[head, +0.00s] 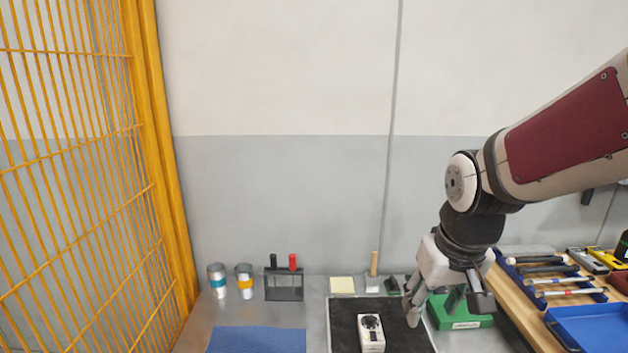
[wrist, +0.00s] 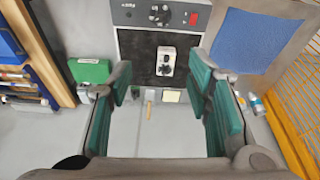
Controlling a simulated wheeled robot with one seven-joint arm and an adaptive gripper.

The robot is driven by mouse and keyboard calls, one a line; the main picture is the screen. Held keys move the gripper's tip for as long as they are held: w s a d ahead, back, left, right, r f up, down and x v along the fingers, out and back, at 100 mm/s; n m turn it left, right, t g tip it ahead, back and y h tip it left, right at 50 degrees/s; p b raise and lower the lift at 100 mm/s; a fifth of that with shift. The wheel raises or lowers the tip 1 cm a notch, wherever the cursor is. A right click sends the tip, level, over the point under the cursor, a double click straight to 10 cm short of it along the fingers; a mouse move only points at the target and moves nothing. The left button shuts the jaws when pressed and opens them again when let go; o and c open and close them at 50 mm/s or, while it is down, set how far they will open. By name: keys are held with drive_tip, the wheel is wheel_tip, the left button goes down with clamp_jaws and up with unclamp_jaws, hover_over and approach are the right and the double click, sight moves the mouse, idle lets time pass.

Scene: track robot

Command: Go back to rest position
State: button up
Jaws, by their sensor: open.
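My gripper (head: 413,308) hangs from the arm at the right of the head view, above the right part of a black mat (head: 344,314). In the wrist view my gripper (wrist: 165,95) has its green-padded fingers spread wide apart with nothing between them. A small white device with a black dial (head: 371,333) lies on the black mat, left of the gripper in the head view. The device also shows beyond the fingertips in the wrist view (wrist: 166,62), apart from them.
A green box (head: 460,316) stands just right of my gripper. Two cups (head: 244,281), a tool rack (head: 284,286) and a blue mat (head: 256,340) are at the left. A yellow fence (head: 160,140) borders the left side. A tool bench (head: 520,285) with a blue tray (head: 590,326) is at the right.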

drive_tip(key=s+r+t, duration=0.1)
drive_tip(key=s+r, duration=0.3)
drive_tip(key=s, duration=0.3)
drive_tip(key=s+r+t, duration=0.1)
drive_tip(key=s+r, duration=0.3)
drive_tip(key=s, duration=0.3)
drive_tip(key=shift+d+r+m+t, duration=0.15)
drive_tip(key=shift+r+m+t, duration=0.15)
drive_tip(key=shift+m, duration=0.1)
idle(0.5)
